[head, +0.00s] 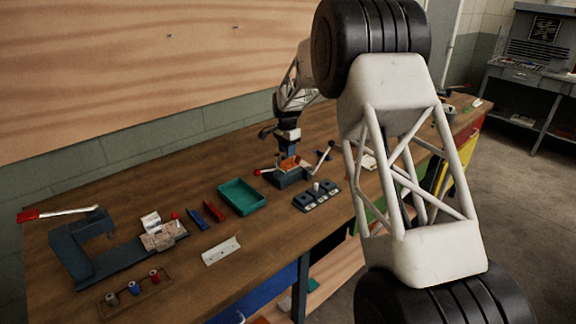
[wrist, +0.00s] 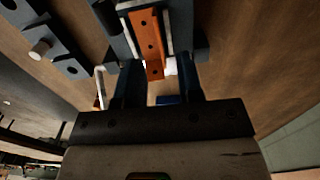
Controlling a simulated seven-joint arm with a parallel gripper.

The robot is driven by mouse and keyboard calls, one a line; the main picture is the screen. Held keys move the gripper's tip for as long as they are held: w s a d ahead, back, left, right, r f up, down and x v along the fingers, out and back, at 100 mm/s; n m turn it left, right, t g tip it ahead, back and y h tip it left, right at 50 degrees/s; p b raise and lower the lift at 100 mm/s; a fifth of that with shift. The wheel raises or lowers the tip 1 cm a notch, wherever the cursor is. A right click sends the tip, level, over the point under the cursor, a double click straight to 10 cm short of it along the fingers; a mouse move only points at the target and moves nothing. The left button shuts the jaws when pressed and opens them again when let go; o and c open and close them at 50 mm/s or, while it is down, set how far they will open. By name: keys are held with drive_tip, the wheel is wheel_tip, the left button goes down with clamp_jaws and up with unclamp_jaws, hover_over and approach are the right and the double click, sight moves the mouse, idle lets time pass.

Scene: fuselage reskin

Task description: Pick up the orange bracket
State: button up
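The orange bracket (wrist: 150,38) is a flat strip with several dark holes. It sits in a dark blue-grey fixture (wrist: 120,38), between two pale rails. In the head view the bracket (head: 288,163) shows as an orange patch in the fixture (head: 291,178) on the bench. My gripper (wrist: 158,75) is open, with its two dark fingers apart on either side of the bracket's near end. In the head view my gripper (head: 288,153) is right over the fixture and partly hides the bracket. I cannot tell whether the fingers touch the bracket.
The fixture has lever handles at its sides, one red-tipped (head: 258,172). A dark block with pegs (head: 317,196) stands in front of it. A green tray (head: 242,196) is to the left. Further left are a white angled piece (head: 221,251) and a large clamp-like tool (head: 85,250).

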sight(289, 164)
drive_tip(key=shift+f, duration=2.1)
clamp_jaws()
